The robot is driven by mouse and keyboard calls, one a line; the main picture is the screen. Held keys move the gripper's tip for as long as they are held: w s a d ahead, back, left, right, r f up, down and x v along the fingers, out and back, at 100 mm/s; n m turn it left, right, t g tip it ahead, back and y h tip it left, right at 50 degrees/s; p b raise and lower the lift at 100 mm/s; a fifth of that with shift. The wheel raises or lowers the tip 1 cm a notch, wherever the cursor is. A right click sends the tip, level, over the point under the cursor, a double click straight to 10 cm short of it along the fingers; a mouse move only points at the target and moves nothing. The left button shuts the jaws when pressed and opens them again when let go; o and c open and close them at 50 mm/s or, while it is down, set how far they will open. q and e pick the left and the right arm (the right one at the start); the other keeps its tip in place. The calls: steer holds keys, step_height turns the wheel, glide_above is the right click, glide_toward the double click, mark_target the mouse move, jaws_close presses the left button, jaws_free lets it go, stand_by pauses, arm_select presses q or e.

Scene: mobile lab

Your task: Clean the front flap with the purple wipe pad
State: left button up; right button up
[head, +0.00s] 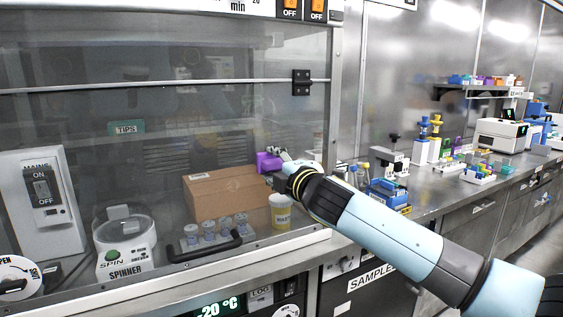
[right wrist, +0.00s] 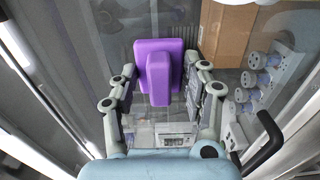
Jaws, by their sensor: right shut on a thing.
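The purple wipe pad (head: 267,161) is in my right gripper (head: 283,164), in front of the clear front flap (head: 120,100) of the cabinet. In the right wrist view the pad (right wrist: 158,58) shows its broad block, with a narrower purple grip between the fingers. The right gripper is shut on the pad. The pad is at or very close to the flap's right part; I cannot tell whether it touches. The flap is a large see-through panel with a dark handle (head: 205,247) near its lower edge. My left gripper is in neither view.
Behind the flap show a cardboard box (head: 225,195), a yellow-labelled pot (head: 280,212), several capped vials (head: 215,228) and a spinner (head: 124,240). To the right, a steel bench (head: 435,190) holds racks, bottles and a white machine (head: 500,135).

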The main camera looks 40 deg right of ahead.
steer(key=shift+w+a+p, duration=0.25)
steer(key=shift+a+p, duration=0.1)
steer(key=shift+a, duration=0.7)
steer(key=shift+w+a+p, duration=0.25)
steer(key=shift+a+p, duration=0.1)
steer(key=shift+a, duration=0.65)
steer(key=shift+w+a, duration=0.15)
steer(key=shift+a, duration=0.45)
steer(key=shift+w+a, duration=0.15)
steer(key=shift+a, duration=0.4)
steer(key=shift+s, duration=0.1)
steer(key=shift+s+a+f+p, duration=0.1)
steer(key=shift+s+p, duration=0.15)
steer(key=shift+p, duration=0.05)
glide_toward(242, 165)
steer(key=shift+w, duration=0.35)
steer(key=shift+s, duration=0.1)
steer(key=shift+v, duration=1.4)
